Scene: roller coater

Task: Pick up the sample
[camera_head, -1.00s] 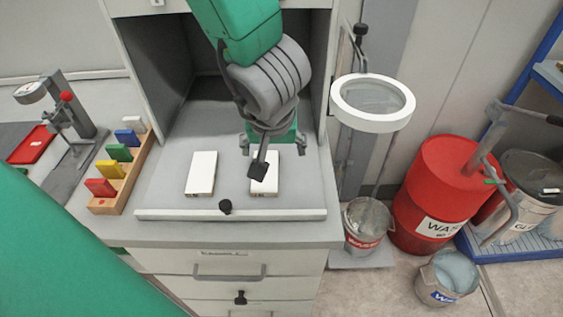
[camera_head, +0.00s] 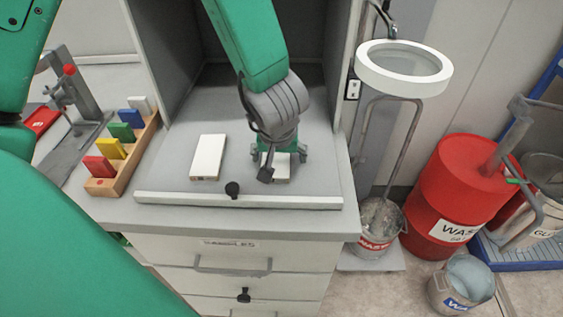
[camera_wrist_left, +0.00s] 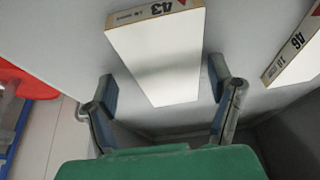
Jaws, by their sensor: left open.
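Two white sample blocks lie on the grey floor of the open cabinet. The right block (camera_head: 282,174) is partly hidden under my left gripper (camera_head: 279,158). In the left wrist view this block (camera_wrist_left: 155,50) has "43" on its edge, and its lower part lies between the two open fingers (camera_wrist_left: 162,80), with a gap visible at each side. The left block (camera_head: 208,157) lies clear of the gripper; it shows in the wrist view, marked "46" (camera_wrist_left: 292,50). My right gripper is out of view.
A ledge (camera_head: 240,201) with a black knob (camera_head: 232,189) runs along the cabinet front. A wooden rack (camera_head: 120,165) of coloured pieces stands at left. A white ring lamp (camera_head: 403,68) and a red waste drum (camera_head: 453,190) are at right. Cabinet walls flank the arm.

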